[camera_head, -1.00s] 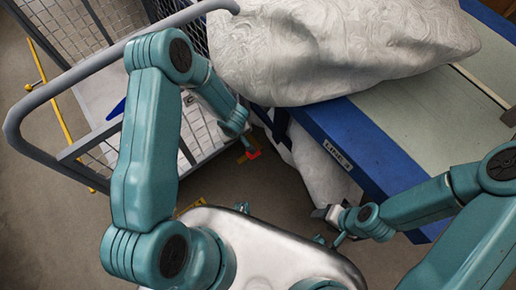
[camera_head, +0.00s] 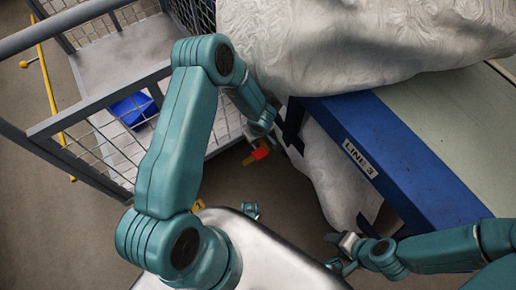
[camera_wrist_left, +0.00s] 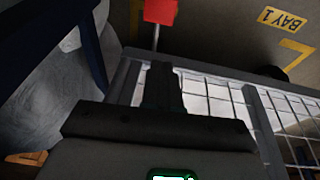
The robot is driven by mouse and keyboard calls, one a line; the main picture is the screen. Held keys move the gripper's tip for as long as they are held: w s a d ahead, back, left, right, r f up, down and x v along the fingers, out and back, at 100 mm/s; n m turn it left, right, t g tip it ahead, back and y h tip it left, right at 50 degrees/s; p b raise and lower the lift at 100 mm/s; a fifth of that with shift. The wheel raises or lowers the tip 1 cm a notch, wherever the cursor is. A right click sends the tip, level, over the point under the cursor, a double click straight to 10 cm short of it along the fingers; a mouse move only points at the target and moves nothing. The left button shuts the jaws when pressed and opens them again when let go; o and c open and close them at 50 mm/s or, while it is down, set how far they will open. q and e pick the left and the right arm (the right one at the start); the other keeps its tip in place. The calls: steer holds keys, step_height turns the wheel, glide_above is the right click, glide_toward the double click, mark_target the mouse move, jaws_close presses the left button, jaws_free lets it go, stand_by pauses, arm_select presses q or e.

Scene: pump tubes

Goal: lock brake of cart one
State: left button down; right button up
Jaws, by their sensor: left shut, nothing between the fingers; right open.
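A wire-mesh cart (camera_head: 113,98) with a grey frame stands at the left in the head view. A red-tipped lever (camera_head: 260,154) shows low beside the cart's near right corner. In the left wrist view the red tip (camera_wrist_left: 160,11) sits on a thin rod at the top edge. My right gripper (camera_head: 340,252) is open and empty below the blue table edge.
A blue-edged table (camera_head: 395,150) marked LINE 3 fills the right, with a large pale wrapped bundle (camera_head: 350,45) on it. A blue item (camera_head: 135,108) lies in the cart. A BAY 1 floor label (camera_wrist_left: 282,20) shows in the wrist view.

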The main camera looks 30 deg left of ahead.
arm_select(q)
steer(key=shift+r, duration=0.1)
steer(key=b+x, duration=0.2)
steer(key=x, duration=0.2)
steer(key=b+x, duration=0.2)
steer(key=x, duration=0.2)
steer(key=d+b+x, duration=0.1)
steer(key=b+x, duration=0.1)
steer(key=x, duration=0.2)
steer(key=shift+f, duration=0.4)
steer(key=shift+w+f, duration=0.15)
steer(key=shift+f, duration=0.5)
arm_select(e)
step_height(320, 180, down, 6)
steer(key=shift+w+d, duration=0.25)
steer(key=shift+d, duration=0.05)
arm_select(q)
steer(key=shift+b, duration=0.3)
arm_select(e)
steer(key=shift+f, duration=0.15)
